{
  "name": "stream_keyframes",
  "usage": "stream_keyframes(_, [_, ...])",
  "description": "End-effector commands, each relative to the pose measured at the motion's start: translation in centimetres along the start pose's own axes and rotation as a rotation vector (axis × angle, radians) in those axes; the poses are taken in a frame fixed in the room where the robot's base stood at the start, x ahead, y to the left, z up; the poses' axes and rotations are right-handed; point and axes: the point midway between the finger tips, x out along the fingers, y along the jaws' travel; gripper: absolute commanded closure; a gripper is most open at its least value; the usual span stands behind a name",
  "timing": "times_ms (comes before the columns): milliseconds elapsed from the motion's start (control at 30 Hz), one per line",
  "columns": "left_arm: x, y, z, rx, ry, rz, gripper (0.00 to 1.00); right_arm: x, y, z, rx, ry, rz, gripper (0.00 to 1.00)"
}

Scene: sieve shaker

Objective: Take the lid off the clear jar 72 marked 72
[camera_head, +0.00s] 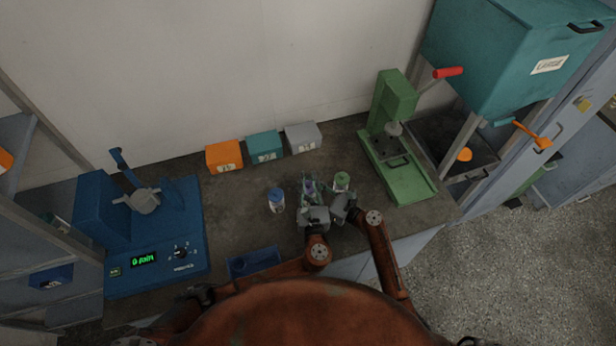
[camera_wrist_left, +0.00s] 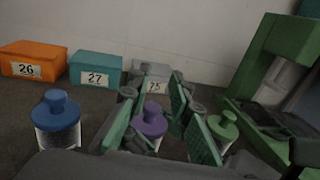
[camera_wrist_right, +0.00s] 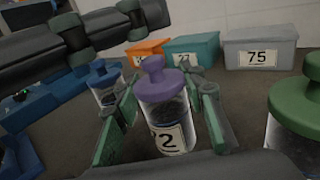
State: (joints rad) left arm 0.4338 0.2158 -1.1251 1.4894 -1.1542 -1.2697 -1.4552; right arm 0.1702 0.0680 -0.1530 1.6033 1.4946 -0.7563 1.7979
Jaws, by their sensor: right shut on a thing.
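The clear jar 72 with its purple lid (camera_wrist_right: 152,82) stands upright in the right wrist view, a "2" showing on its label; the rest of the number is cut off. My right gripper (camera_wrist_right: 160,125) is shut on the jar's body, below the lid. The lid sits on the jar and also shows in the left wrist view (camera_wrist_left: 150,122). My left gripper (camera_wrist_left: 160,130) is open, with its fingers on either side of the lid in that view; I cannot tell if they touch it. In the head view my left gripper (camera_head: 309,190) hides most of the jar.
A blue-lidded jar (camera_head: 276,200) stands left of the grippers and a green-lidded jar (camera_head: 342,181) close on the right. Orange (camera_head: 224,155), teal (camera_head: 264,146) and grey (camera_head: 303,137) boxes line the wall. A blue shaker (camera_head: 150,240) and green press (camera_head: 400,160) flank the bench.

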Motion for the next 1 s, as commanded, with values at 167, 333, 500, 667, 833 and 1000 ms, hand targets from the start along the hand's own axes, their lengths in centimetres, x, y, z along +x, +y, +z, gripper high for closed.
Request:
stream_keyframes(167, [-3.7,0.0,-0.1,-0.003,0.004,-0.001,0.81,0.0,0.0,0.1,0.000,-0.002,0.000,1.00])
stream_keyframes(333, [-7.2,0.0,-0.1,-0.003,0.004,0.000,0.81,0.0,0.0,0.1,-0.001,-0.002,0.000,1.00])
stream_keyframes(500, [-9.6,0.0,-0.1,-0.002,0.003,0.001,0.81,0.0,0.0,0.1,-0.001,-0.002,0.000,1.00])
stream_keyframes(667, [-10.6,0.0,0.0,-0.002,0.001,0.001,0.81,0.0,0.0,0.1,-0.001,-0.002,0.000,1.00])
stream_keyframes(833, [-10.8,0.0,0.0,-0.001,0.001,0.000,0.81,0.0,0.0,0.1,-0.001,-0.002,0.000,1.00])
stream_keyframes(1000, [-10.7,0.0,0.0,-0.002,0.001,0.000,0.81,0.0,0.0,0.1,-0.001,-0.002,0.000,0.58])
